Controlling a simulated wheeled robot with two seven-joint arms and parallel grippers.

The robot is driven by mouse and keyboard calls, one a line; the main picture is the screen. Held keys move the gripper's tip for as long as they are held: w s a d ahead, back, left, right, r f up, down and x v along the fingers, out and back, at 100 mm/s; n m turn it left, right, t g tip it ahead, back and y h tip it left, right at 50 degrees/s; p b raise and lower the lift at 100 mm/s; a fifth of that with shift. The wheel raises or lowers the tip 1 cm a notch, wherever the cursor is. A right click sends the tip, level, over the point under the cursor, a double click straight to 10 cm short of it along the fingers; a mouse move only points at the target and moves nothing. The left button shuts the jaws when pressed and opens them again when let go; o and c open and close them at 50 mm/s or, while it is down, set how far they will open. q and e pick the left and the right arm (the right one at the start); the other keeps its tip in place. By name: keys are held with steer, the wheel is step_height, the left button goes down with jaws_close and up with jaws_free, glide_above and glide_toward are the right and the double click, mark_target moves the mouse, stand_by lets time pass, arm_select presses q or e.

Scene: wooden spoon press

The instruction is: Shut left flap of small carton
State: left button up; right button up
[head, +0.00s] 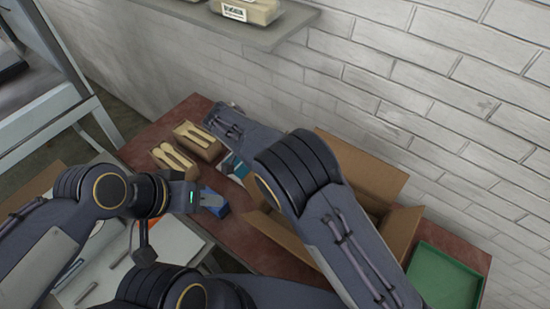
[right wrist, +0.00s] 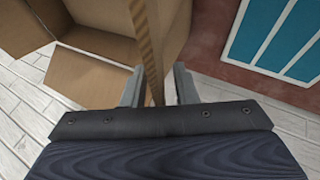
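An open brown cardboard carton (head: 365,170) stands on the table, partly hidden behind my right arm. In the right wrist view, the carton (right wrist: 95,75) is at the left, and a flap (right wrist: 149,45) seen edge-on runs down between the two fingers of my right gripper (right wrist: 158,88). The fingers stand apart, one on each side of the flap, with a visible gap.
Small boxes with wooden spoons (head: 172,157) (head: 198,139) stand at the table's far left. A green tray (head: 443,279) is at the right end of the reddish table (head: 195,108). A blue striped panel (right wrist: 275,38) lies right of the flap. A brick wall and shelf (head: 285,24) are behind.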

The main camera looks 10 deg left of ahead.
jaws_close()
stand_by(1.5)
